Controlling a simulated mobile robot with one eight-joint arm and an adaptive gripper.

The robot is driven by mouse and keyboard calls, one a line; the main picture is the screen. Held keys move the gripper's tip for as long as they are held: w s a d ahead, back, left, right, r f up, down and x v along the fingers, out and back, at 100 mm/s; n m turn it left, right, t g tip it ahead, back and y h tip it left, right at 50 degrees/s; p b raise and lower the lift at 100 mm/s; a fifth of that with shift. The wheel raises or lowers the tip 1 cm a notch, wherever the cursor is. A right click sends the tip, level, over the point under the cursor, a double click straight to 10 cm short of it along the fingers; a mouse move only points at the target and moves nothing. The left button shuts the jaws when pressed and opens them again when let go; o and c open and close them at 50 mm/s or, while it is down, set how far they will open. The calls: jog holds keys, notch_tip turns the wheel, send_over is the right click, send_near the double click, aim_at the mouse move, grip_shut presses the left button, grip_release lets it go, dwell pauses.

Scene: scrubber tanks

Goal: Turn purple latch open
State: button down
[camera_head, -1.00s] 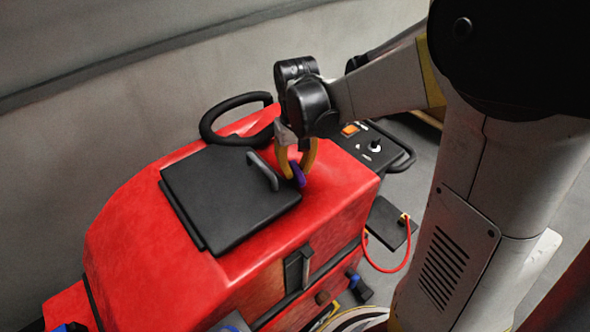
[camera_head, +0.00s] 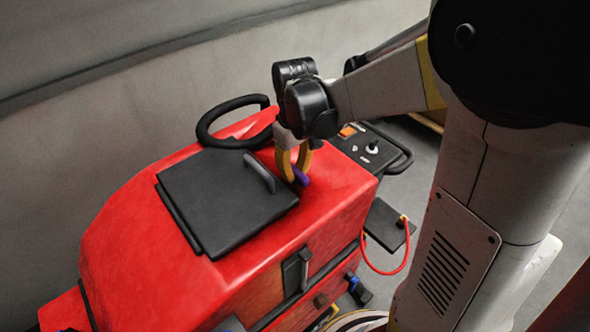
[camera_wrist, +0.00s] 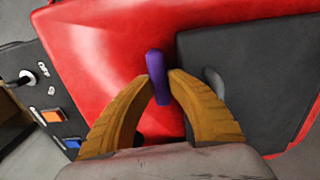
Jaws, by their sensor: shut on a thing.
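The purple latch (camera_head: 300,176) is on the red top of the scrubber tank (camera_head: 130,215), beside the black lid (camera_head: 225,205). In the wrist view the purple latch (camera_wrist: 155,68) sticks up between the yellow fingers, running nearly straight up the picture. My gripper (camera_head: 293,178) points down at it from above, and its fingertips are closed on the latch; the wrist view shows my gripper (camera_wrist: 160,82) with one finger on each side. The black lid lies flat and shut. The lower part of the latch is partly hidden by the fingers.
A lid handle (camera_head: 259,172) stands close to my gripper. A black steering loop (camera_head: 232,122) is behind, and a control panel (camera_head: 365,147) with a knob and orange switch is at the right. A red cable (camera_head: 385,268) hangs at the side.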

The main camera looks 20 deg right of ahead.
aim_at(295, 170)
jog(key=c, duration=1.3)
grip_release()
notch_tip(295, 170, up, 12)
